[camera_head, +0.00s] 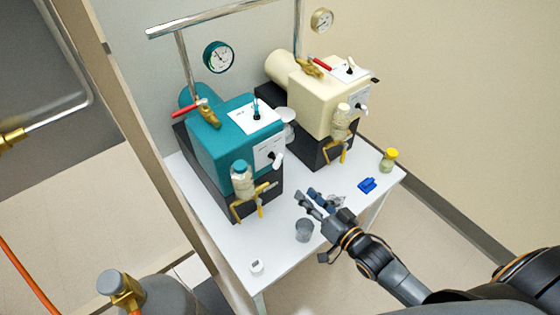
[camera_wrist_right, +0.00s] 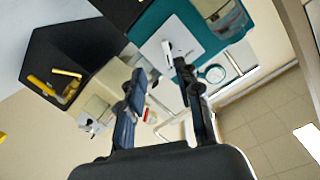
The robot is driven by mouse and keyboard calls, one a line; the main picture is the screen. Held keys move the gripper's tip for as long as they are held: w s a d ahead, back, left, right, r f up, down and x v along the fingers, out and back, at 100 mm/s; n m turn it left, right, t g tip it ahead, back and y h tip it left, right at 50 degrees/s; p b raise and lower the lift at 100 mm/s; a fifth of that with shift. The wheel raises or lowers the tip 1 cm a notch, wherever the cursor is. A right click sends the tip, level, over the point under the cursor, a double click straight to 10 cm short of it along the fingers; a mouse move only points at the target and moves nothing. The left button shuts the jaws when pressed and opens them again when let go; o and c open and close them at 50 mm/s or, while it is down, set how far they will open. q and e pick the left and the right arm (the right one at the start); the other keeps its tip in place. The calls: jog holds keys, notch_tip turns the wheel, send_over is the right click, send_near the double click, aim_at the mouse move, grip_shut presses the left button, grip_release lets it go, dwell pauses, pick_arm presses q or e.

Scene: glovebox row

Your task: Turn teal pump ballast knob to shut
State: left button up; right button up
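The teal pump (camera_head: 215,150) stands on the left of the white table. A white plate on its front carries a white lever-like knob (camera_head: 277,158); a second white plate on top has a dark teal knob (camera_head: 256,112). I cannot read which is labelled ballast. My right gripper (camera_head: 306,197) is open and empty, in front of the pump, apart from the front knob. In the right wrist view the white knob (camera_wrist_right: 181,48) on its plate lies just beyond the open fingertips (camera_wrist_right: 160,70), nearer the right finger. My left gripper is out of view.
A cream pump (camera_head: 318,100) stands to the right. The table (camera_head: 225,235) also holds a grey cup (camera_head: 304,231) below my right gripper, a blue item (camera_head: 367,185), a yellow-capped bottle (camera_head: 388,163) and a small white device (camera_head: 257,267). A brass valve (camera_head: 250,203) juts from the teal pump.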

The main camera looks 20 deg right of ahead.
aim_at(280, 163)
jog(key=shift+t+y, duration=0.4)
jog(key=shift+t, duration=0.2)
jog(key=x, duration=0.9)
jog(key=r+p+x, duration=0.1)
jog(key=x, duration=0.3)
jog(key=shift+w+d, duration=0.25)
jog(key=shift+w, duration=0.2)
jog(key=shift+c, duration=0.4)
grip_shut()
